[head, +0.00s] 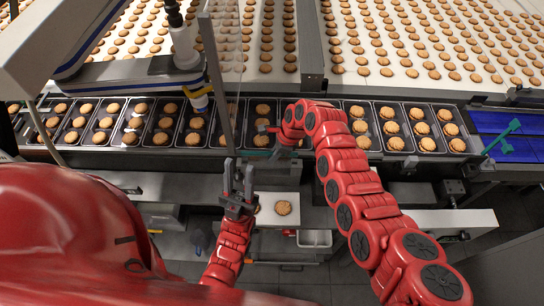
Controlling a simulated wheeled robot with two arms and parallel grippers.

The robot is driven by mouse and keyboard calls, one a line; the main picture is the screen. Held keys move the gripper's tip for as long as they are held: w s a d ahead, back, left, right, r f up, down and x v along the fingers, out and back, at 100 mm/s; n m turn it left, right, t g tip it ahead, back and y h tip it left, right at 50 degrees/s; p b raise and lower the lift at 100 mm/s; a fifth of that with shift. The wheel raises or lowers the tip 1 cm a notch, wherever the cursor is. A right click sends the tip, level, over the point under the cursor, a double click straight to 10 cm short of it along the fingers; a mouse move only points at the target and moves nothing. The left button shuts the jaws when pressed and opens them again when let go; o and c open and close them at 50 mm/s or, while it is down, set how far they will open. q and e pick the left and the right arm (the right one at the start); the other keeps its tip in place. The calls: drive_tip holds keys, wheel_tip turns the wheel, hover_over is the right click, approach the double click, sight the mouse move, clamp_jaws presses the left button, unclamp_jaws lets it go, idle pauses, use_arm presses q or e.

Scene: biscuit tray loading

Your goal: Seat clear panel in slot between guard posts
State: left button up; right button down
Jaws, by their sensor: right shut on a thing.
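A clear panel (229,50) stands upright over the line, left of centre. It is see-through and its lower edge is hard to make out. A tall grey guard post (216,85) runs along its left side. I cannot clearly make out a second post or the slot. My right gripper (270,139) is shut at the front rail, by the panel's lower right, with small teal parts beside it. What it grips is mostly hidden, and I cannot tell whether it is the panel. My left gripper (238,176) is open and empty, pointing up in front of the rail.
A row of dark trays (380,130) with biscuits runs along the line behind the grippers. White belts (420,40) with biscuits lie beyond. A white pick arm (185,45) hangs at the left. A blue belt (495,122) is at the right.

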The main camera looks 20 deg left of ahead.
drive_tip(key=shift+f+b, duration=0.4)
drive_tip(key=shift+f, duration=0.3)
drive_tip(key=c, duration=0.9)
unclamp_jaws()
drive_tip(key=shift+r, duration=0.1)
drive_tip(key=b+v, duration=0.3)
drive_tip(key=v, duration=0.5)
drive_tip(key=shift+w+d, duration=0.1)
drive_tip(key=shift+w, duration=0.05)
drive_tip(key=v, duration=0.9)
drive_tip(key=shift+r, duration=0.15)
